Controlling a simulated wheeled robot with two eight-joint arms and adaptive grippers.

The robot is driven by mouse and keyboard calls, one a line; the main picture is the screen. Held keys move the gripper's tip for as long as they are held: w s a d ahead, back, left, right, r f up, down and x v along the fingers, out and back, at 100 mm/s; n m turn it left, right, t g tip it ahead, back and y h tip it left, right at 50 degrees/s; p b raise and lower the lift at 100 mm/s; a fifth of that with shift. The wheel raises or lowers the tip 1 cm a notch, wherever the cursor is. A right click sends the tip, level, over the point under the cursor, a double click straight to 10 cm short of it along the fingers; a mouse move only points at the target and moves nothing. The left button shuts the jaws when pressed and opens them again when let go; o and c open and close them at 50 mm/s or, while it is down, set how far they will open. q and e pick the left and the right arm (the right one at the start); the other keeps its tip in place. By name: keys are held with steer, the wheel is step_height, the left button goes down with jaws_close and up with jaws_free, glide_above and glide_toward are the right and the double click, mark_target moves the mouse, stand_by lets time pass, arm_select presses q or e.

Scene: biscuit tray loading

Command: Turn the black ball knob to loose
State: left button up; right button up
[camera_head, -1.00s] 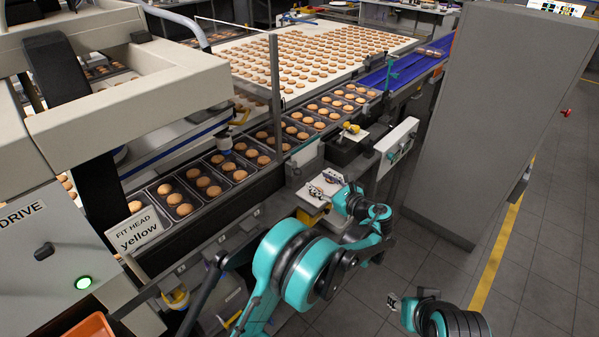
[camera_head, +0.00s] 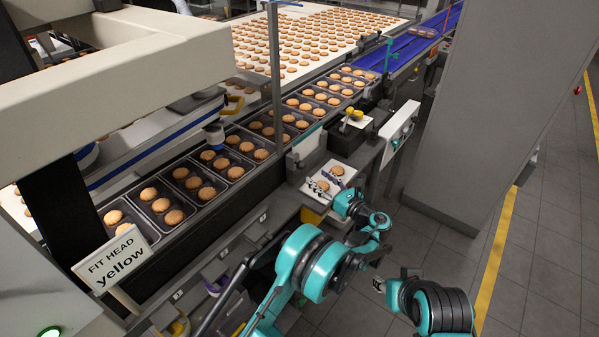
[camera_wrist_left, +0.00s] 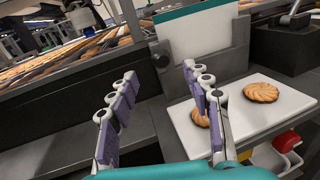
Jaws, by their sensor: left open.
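A dark round knob (camera_wrist_left: 160,57) sits at the left edge of an upright grey plate in the left wrist view. It looks like the black ball knob; its loose or tight setting cannot be read. My left gripper (camera_wrist_left: 158,76) is open, with purple-padded fingers spread on either side of the knob in that picture. The gap in depth is unclear, and no contact shows. In the head view my left gripper (camera_head: 320,186) is over the white board beside the tray line. My right gripper (camera_head: 381,285) is low over the floor, too small to judge.
The white board (camera_wrist_left: 277,106) carries biscuits (camera_wrist_left: 262,92). Filled biscuit trays (camera_head: 236,170) line the conveyor behind. A yellow piece (camera_head: 356,115) sits farther along. A tall grey cabinet (camera_head: 490,110) stands right, with open floor (camera_head: 535,260) beside it. A "FIT HEAD yellow" sign (camera_head: 118,258) stands left.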

mark_target(304, 168)
arm_select(q)
steer(key=b+x, duration=0.1)
steer(key=x, duration=0.4)
steer(key=f+b+x, duration=0.1)
steer(key=x, duration=0.1)
steer(key=shift+w+a+b, duration=0.1)
steer(key=shift+b, duration=0.25)
steer(key=shift+w+a+r, duration=0.15)
steer(key=shift+w+a, duration=0.15)
steer(key=shift+w, duration=0.1)
steer(key=shift+c, duration=0.2)
jaws_close()
